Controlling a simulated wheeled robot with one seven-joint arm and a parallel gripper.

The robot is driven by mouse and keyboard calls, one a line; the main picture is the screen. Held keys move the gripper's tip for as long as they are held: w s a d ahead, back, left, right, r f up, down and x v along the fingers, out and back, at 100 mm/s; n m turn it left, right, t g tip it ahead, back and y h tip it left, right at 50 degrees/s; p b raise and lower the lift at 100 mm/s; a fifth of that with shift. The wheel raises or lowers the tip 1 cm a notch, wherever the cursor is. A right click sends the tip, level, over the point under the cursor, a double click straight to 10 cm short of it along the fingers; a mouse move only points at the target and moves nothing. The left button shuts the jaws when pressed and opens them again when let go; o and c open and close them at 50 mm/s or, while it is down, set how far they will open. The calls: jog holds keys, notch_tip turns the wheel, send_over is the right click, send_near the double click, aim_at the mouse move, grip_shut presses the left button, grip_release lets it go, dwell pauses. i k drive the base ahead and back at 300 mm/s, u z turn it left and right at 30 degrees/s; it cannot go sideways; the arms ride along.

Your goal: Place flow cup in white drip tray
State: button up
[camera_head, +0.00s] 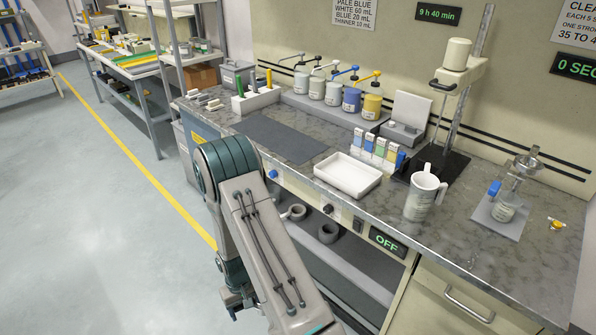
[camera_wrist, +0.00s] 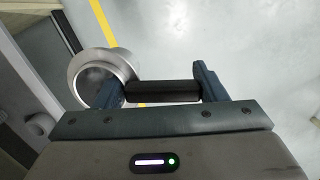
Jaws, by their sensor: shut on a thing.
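In the wrist view my gripper (camera_wrist: 158,90) is shut on a dark bar, which appears to be the handle of a round metallic flow cup (camera_wrist: 88,72). The cup sits at the left finger, with its wide rim partly facing the camera. Grey floor shows behind it. In the head view my arm hangs in front of the bench, and the held cup cannot be made out there. The white drip tray (camera_head: 345,178) lies on the bench top near its front edge, shallow, rectangular and empty.
A white mug (camera_head: 421,198) stands right of the tray. A grey mat (camera_head: 280,138) lies to the left. A metal and glass device (camera_head: 510,195) stands at right.

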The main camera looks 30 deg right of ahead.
aim_at(343, 181)
jog(key=u, duration=0.45)
jog(key=i, duration=3.85)
jog(key=z, duration=4.75)
jog(key=i, duration=0.45)
